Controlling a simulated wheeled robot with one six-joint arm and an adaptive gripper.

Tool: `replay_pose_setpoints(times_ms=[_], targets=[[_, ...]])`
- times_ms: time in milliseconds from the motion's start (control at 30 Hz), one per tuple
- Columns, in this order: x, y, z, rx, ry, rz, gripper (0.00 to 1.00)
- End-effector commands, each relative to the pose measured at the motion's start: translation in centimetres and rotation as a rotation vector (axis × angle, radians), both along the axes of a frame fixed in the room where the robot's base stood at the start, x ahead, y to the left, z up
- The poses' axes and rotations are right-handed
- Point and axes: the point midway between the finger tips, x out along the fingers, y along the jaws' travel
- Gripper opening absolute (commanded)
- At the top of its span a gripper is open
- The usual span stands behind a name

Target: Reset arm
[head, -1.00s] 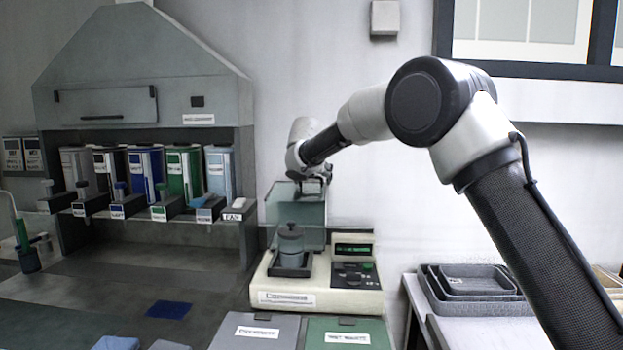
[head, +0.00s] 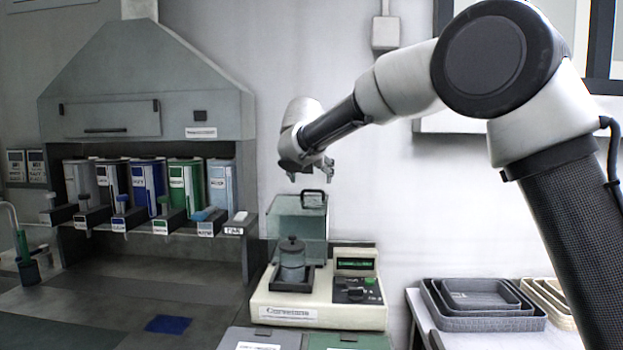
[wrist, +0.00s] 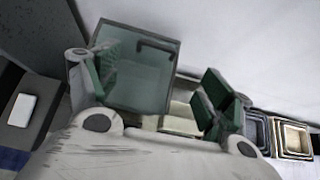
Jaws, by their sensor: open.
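My gripper (head: 311,176) is open and empty. In the head view it hangs just above the black handle (head: 313,193) of a clear greenish cover on the balance, apart from it. In the wrist view my gripper (wrist: 150,90) has its two green-padded fingers spread wide, with the glass cover (wrist: 137,68) between and beyond them. The cream balance (head: 318,313) stands below, with a lidded grey canister (head: 291,262) on its pan and a small lit display.
A grey hood (head: 148,60) with several coloured dispensers (head: 147,185) stands at left. Nested grey trays (head: 478,305) lie on a side table at right, also visible in the wrist view (wrist: 257,132). A blue pad (head: 168,324) lies on the bench.

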Motion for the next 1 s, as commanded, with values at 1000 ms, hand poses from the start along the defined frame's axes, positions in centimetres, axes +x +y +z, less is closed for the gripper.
replay_pose_setpoints(times_ms=[1000], targets=[[-26.8, -28.8, -12.0, 1.253, 0.176, -1.968, 0.8]])
